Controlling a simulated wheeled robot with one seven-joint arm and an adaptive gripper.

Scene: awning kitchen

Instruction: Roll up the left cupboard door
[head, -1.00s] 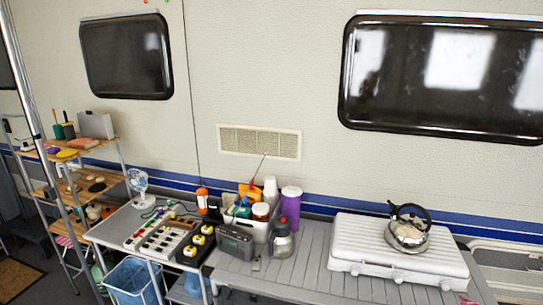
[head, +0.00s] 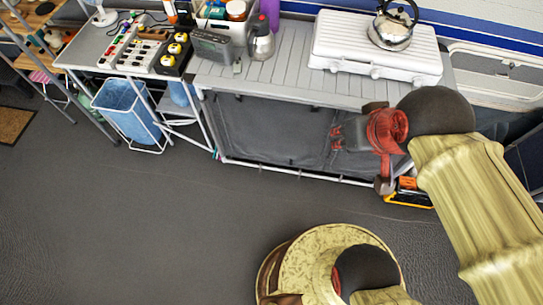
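A low cupboard stands under the slatted grey table top (head: 285,75). Its left door (head: 265,130) is a dark grey fabric-like panel that hangs down, covering the left front. A dark seam separates it from the right door (head: 365,120), which is partly hidden by my arm. My gripper (head: 335,137), at the end of a red wrist part, is in front of the cupboard near that seam. Its fingers are small and dark against the panel. I cannot tell whether they are apart, or whether they touch the cupboard.
A white gas stove (head: 375,62) with a metal kettle (head: 393,25) stands on the table top. A radio (head: 212,45) and a flask (head: 260,38) stand to the left. A blue bin (head: 126,105) is left of the cupboard. The dark floor in front is largely clear.

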